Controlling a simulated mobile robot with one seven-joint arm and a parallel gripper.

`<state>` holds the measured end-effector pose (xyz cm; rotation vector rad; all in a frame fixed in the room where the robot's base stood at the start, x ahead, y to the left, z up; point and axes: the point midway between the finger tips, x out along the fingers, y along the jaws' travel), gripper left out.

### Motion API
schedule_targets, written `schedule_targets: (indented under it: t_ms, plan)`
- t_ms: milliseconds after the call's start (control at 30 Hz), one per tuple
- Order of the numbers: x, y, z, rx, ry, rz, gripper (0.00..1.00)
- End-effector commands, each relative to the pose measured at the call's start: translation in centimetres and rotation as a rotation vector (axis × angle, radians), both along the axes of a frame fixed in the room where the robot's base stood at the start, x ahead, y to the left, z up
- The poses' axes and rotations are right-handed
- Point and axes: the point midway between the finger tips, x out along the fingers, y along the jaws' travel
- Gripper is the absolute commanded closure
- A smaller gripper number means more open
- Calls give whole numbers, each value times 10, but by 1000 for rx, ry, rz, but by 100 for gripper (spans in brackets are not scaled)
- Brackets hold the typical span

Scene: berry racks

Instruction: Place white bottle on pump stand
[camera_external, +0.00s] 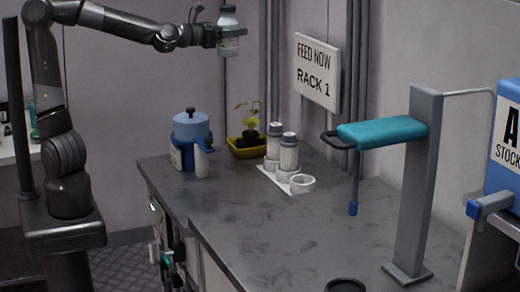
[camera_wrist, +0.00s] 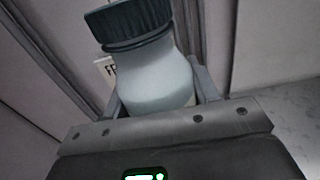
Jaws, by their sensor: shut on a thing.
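My gripper (camera_external: 220,33) is at the top of the external view, shut around a pale white bottle (camera_external: 228,46) with a dark ribbed cap. The bottle is roughly upright, high in the air behind the counter's left part. In the wrist view the bottle (camera_wrist: 155,75) looks slightly tilted between the fingers, its lower end hidden by the gripper. What looks like the pump stand is a grey column (camera_external: 417,190) at the right of the counter, with a teal arm (camera_external: 382,132) and a blue-tipped rod (camera_external: 353,208) hanging down. My gripper is far left of it and higher.
On the counter (camera_external: 265,235) stand a blue-lidded container (camera_external: 191,126), a potted plant in a yellow tray (camera_external: 245,147), two capped bottles (camera_external: 288,153) and a white cup (camera_external: 302,184). A dark round dish (camera_external: 345,286) is at the front. A blue tank (camera_external: 506,150) stands at right. The counter's middle is clear.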

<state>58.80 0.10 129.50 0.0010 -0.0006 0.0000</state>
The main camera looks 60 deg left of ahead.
Motion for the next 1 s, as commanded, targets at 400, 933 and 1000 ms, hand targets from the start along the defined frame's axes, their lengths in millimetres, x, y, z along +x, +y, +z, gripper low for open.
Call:
schedule_targets:
  t_ms: [400, 933, 1000]
  plan:
    - [0, -2, 1, -3, 0, -3, 82]
    - [27, -24, -43, 9, 4, 130, 82]
    - [31, -28, -52, 9, 4, 160, 82]
